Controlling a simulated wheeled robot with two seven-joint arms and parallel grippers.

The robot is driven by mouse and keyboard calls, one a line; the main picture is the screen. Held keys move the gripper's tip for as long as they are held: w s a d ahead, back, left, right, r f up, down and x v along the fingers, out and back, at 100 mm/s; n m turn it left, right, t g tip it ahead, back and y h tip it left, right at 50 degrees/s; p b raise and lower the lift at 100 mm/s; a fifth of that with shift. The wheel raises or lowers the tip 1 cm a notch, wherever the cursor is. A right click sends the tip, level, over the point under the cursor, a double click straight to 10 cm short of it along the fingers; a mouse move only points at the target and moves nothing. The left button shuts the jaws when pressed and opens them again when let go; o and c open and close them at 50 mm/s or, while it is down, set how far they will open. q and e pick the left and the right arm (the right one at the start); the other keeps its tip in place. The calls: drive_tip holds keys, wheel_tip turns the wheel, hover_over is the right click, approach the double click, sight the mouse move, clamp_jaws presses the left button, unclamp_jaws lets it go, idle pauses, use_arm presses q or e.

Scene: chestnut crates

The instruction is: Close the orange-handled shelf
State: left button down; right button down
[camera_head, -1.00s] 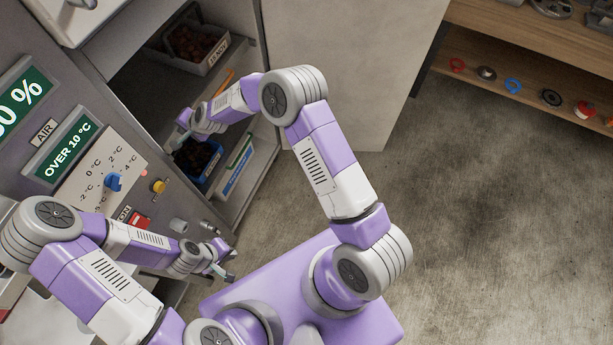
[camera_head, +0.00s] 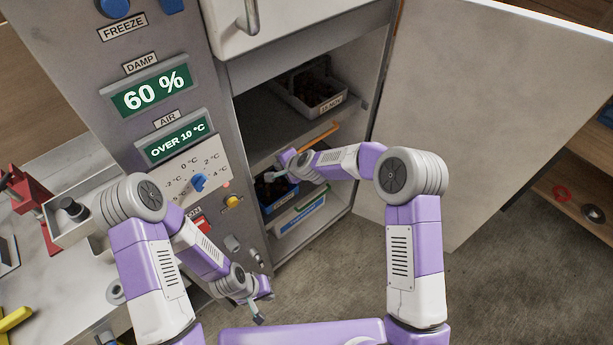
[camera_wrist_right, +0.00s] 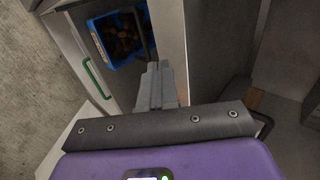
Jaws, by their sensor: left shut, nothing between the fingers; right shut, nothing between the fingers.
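The orange handle (camera_head: 322,133) is a slanted bar on the front of a shelf inside the open cabinet, below the upper crate and above the blue crate. I cannot tell how far this shelf is pulled out. My right gripper (camera_head: 272,172) is shut and empty, at the cabinet opening to the left of the orange handle and just above the blue crate. In the right wrist view its closed fingers (camera_wrist_right: 154,82) point toward a pale upright edge. My left gripper (camera_head: 263,308) is shut and empty, low in front of the control panel.
A grey crate of chestnuts (camera_head: 337,101) sits on the upper shelf. The blue crate (camera_head: 262,187) sits lower; a green handle (camera_wrist_right: 96,79) shows beside it in the wrist view. The open cabinet door (camera_head: 480,110) stands to the right. A worktop (camera_head: 75,255) lies left.

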drive_tip(key=v, duration=1.1)
drive_tip(key=shift+s+d+f, duration=0.2)
drive_tip(key=shift+f, duration=0.2)
